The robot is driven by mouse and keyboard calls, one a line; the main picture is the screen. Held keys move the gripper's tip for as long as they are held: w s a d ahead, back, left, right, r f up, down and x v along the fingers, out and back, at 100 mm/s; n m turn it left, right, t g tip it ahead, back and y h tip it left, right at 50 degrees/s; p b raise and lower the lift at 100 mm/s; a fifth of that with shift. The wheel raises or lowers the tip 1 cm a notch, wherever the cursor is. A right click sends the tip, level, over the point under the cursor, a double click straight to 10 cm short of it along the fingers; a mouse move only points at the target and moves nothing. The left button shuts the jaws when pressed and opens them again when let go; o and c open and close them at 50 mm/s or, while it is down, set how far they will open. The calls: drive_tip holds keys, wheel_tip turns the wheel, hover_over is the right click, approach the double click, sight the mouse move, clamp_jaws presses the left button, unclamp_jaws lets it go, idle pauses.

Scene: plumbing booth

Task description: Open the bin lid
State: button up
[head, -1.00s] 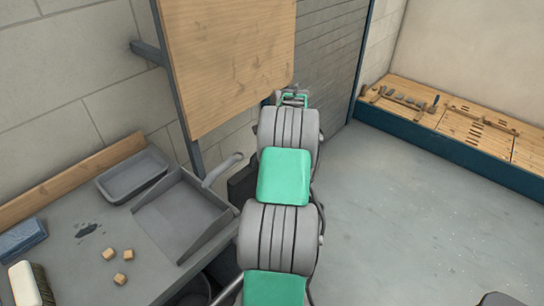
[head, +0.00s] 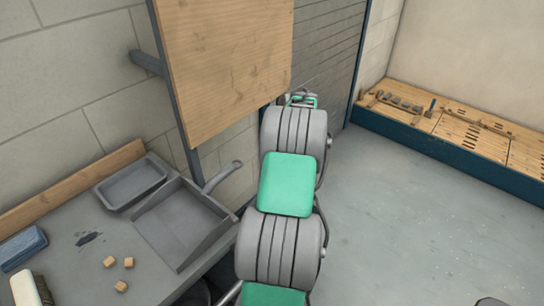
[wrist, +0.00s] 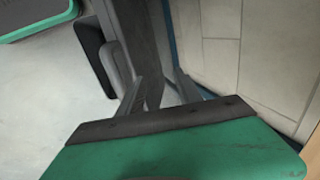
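No lidded bin can be made out for certain. A dark rounded rim (head: 196,293) shows at the bottom of the head view, below the table edge and mostly cut off; I cannot tell whether it is the bin. My gripper (wrist: 160,82) shows in the wrist view with its two grey fingers apart and nothing seen between them. Beyond the fingers stands a dark grey upright (wrist: 138,35), with a black block (wrist: 93,50) and a grey rounded bar beside it. In the head view my arm hides the gripper's fingers.
The grey table (head: 70,265) at left holds a shallow tray (head: 132,183), a dustpan-like scoop (head: 185,225), small wooden cubes (head: 121,286) and a brush. A wooden board (head: 225,60) hangs above. Open floor (head: 400,230) lies right, with a low wooden-topped bench (head: 465,135) behind.

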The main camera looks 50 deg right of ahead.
wheel_tip(320, 180, up, 6)
drive_tip(key=p, duration=0.4)
drive_tip(key=shift+s, duration=0.2)
drive_tip(key=shift+p, duration=0.4)
